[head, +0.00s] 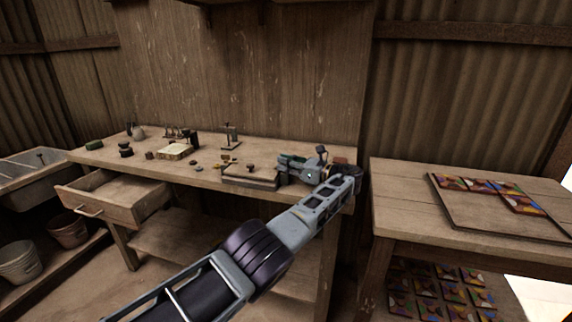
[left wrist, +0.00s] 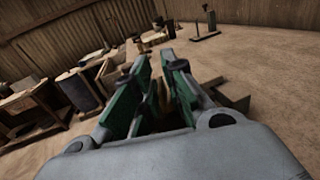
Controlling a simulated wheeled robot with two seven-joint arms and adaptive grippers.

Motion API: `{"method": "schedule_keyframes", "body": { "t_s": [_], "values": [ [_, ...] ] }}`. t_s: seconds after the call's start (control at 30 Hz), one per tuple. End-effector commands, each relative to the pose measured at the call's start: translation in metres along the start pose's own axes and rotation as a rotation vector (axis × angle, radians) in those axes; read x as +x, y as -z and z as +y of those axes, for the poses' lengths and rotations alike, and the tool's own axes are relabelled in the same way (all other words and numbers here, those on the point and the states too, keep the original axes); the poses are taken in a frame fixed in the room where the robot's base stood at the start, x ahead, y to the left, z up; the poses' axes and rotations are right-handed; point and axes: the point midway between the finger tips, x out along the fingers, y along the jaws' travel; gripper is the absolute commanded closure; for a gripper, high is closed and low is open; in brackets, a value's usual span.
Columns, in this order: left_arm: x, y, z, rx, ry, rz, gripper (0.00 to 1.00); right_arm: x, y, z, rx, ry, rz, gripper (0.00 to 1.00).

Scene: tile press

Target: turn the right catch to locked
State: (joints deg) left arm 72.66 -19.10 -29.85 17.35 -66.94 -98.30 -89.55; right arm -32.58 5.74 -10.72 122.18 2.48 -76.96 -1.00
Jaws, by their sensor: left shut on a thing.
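The tile press (head: 250,181) is a low, flat wooden block near the front edge of the workbench in the head view. My left gripper (head: 287,167) reaches in over its right end. In the left wrist view the green-padded fingers of my left gripper (left wrist: 160,75) are close around something brown and narrow between them, which I take to be the right catch. The fingers hide most of the catch, so I cannot tell how far it is turned. My right gripper is in neither view.
The workbench (head: 213,182) bears small dark and brass pieces left of the press, and a small stand (head: 230,138) behind it. An open drawer (head: 113,200) juts out at the left.

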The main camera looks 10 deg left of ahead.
Motion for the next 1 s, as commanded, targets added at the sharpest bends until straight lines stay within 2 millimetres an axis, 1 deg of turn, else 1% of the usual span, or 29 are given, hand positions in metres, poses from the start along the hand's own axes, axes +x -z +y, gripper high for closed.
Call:
{"method": "schedule_keyframes", "body": {
  "t_s": [0.07,0.1,0.17,0.2,0.67,0.87,1.0],
  "values": [
    [0.0,-0.001,0.0,-0.001,0.001,-0.001,1.0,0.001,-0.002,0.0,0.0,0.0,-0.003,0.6],
    [0.0,-0.001,0.0,-0.001,0.001,-0.001,0.85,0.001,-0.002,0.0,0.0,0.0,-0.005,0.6],
    [0.0,-0.001,0.0,-0.001,0.001,-0.001,0.77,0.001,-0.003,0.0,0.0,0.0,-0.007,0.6],
    [0.0,-0.001,0.0,-0.001,0.001,-0.001,0.75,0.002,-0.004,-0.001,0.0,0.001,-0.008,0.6],
    [0.0,-0.003,0.0,0.0,0.0,0.0,0.75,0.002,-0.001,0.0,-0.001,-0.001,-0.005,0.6],
    [0.0,-0.013,0.0,-0.002,-0.001,0.0,0.75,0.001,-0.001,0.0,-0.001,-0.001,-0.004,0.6],
    [0.001,-0.024,0.0,-0.002,-0.001,0.0,0.75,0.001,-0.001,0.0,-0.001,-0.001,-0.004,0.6]
  ]
}}
